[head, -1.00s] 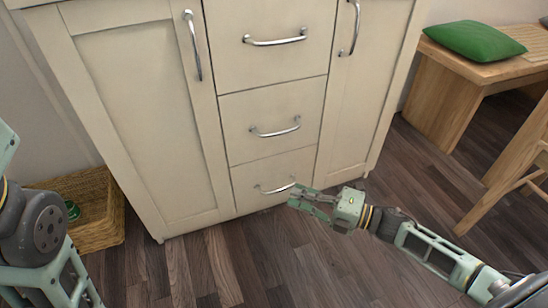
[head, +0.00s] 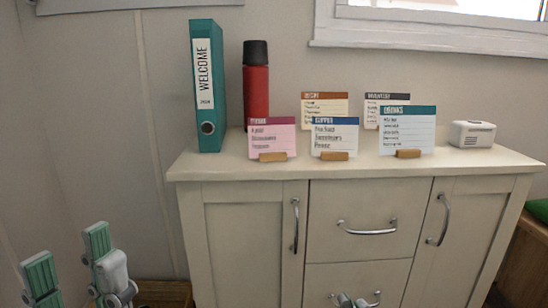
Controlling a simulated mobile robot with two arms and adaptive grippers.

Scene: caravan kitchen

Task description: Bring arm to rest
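My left gripper (head: 69,260) shows at the lower left, in front of the wall and left of the cabinet. Its two green-padded fingers point up and stand apart, with nothing between them. My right gripper (head: 352,300) shows only as small tips at the bottom edge, in front of the lower drawer. The rest of it is out of view, so I cannot tell whether it is open or shut.
A cream cabinet (head: 245,235) carries a teal binder (head: 208,88), a red flask (head: 256,95), several cards in wooden stands such as the drinks card (head: 407,128), and a small white box (head: 473,134). A wicker basket (head: 165,293) is at the lower left.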

